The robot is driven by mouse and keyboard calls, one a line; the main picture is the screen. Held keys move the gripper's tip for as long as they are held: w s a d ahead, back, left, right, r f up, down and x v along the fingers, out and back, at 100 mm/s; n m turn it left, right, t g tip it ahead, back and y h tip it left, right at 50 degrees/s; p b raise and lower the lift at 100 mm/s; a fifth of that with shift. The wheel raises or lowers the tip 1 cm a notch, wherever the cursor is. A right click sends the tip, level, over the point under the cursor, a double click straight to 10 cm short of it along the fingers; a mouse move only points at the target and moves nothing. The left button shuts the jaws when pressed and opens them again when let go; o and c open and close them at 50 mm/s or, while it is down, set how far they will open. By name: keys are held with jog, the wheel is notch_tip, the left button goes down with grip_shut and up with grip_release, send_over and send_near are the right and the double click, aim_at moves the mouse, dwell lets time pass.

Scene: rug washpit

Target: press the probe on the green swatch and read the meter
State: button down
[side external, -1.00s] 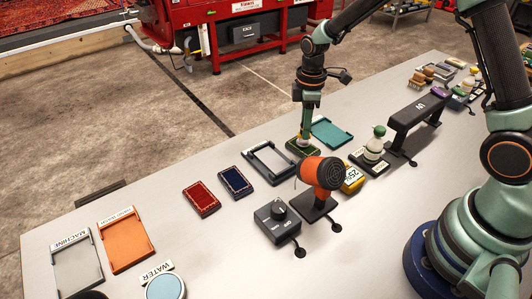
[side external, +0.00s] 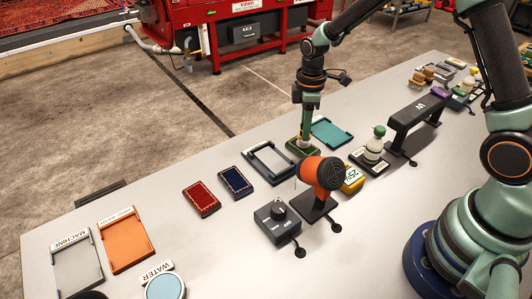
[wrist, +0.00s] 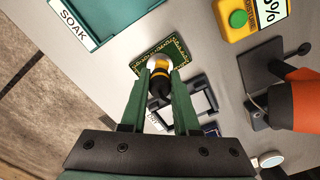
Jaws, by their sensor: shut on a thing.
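The green swatch (side external: 291,149) is a small dark green rug piece with a yellow border, lying on the grey table. In the wrist view the swatch (wrist: 178,50) lies just beyond my fingertips. My gripper (side external: 305,138) points straight down over it. In the wrist view my gripper (wrist: 160,88) is shut on the probe (wrist: 160,66), a short piece with yellow and black parts. The probe's tip seems to be at the swatch; contact is hidden. The yellow meter (side external: 351,187) stands to the right, partly behind the dryer. In the wrist view its display (wrist: 273,10) is cut off, ending in "0%".
A teal SOAK tray (side external: 344,137) lies just beyond the swatch, and a grey-framed tray (side external: 262,171) to its left. An orange dryer (side external: 322,172) on a stand and a black knob box (side external: 272,224) stand nearer. Red (side external: 201,198) and blue (side external: 235,181) swatches lie further left.

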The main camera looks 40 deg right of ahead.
jog(key=shift+f, duration=0.35)
dwell(1.1)
jog(key=shift+r, duration=3.55)
jog(key=s+r+m, duration=0.7)
jog(key=s+m, duration=0.2)
jog(key=m, duration=0.1)
jog(key=s+a+r+n, duration=0.1)
jog(key=s+a+r, duration=0.15)
jog(key=a, duration=1.25)
jog(key=s+a+r, duration=0.2)
jog(key=s+a, duration=0.1)
jog(key=a, duration=1.2)
jog(key=f, duration=2)
jog(key=shift+w, duration=0.25)
